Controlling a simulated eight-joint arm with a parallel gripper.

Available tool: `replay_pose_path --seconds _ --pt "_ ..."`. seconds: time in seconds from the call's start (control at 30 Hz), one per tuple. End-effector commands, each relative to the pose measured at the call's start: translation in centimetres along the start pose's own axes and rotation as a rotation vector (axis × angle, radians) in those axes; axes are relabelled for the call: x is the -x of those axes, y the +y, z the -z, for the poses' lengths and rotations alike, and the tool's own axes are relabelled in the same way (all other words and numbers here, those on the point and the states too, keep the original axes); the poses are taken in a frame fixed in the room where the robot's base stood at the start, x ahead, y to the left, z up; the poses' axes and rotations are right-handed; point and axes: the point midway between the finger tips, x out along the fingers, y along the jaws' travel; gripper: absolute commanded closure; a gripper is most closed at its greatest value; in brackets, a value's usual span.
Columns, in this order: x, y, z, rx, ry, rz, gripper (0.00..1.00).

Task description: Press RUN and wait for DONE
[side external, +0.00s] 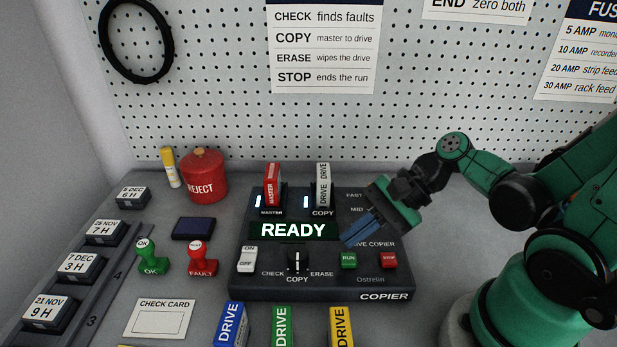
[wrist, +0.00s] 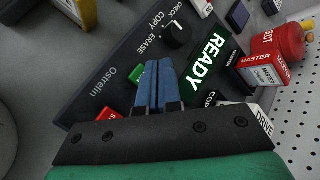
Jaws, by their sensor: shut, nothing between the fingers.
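The black copier (side external: 330,287) sits on the bench, and its display (side external: 293,231) reads READY. The green RUN button (side external: 348,260) is at its front right, with the red stop button (side external: 389,260) to its right. The knob (side external: 297,262) points at COPY. A red MASTER drive (side external: 272,185) and a white drive (side external: 322,185) stand in the rear slots. My gripper (side external: 352,238) is shut and empty, its blue fingers above the panel behind the RUN button. In the wrist view the fingers partly cover the green button (wrist: 136,74); the gap above the panel is hard to judge.
A white ON/OFF switch (side external: 247,259) is at the copier's left. Blue, green and yellow drives (side external: 282,327) lie in front. Stamps (side external: 200,258), a red REJECT pot (side external: 204,175) and a check card (side external: 159,319) are to the left. The pegboard (side external: 220,70) stands behind.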

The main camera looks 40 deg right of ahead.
Motion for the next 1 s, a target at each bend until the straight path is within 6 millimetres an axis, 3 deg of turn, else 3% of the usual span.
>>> replay_pose_path --seconds 1.0 --pt "-0.71 0.64 0.45 0.0 0.0 -0.001 1.0"
